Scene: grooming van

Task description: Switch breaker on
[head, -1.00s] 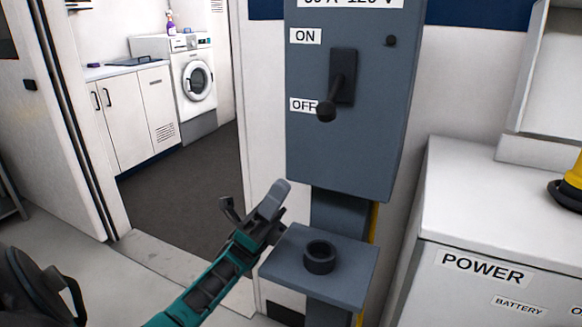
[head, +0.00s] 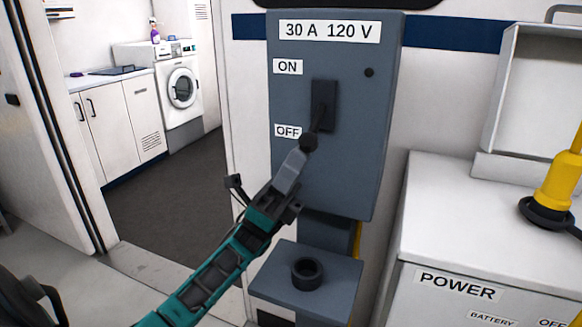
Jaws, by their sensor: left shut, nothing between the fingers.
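The breaker is a grey box (head: 345,185) labelled "30 A 120 V", facing me in the middle of the head view. Its black lever (head: 309,141) points down, with the knob beside the OFF label (head: 287,131). The ON label (head: 288,66) is higher on the box. My left gripper (head: 298,155) is shut and empty, its fingertips just below the lever knob. They look close to it or touching; I cannot tell which. My right gripper is not in view.
A grey shelf with a black round socket (head: 306,272) sits below the box. A white cabinet marked POWER (head: 470,215) stands at right with a yellow plug-like object (head: 560,180) on it. A doorway at left shows a washing machine (head: 180,90).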

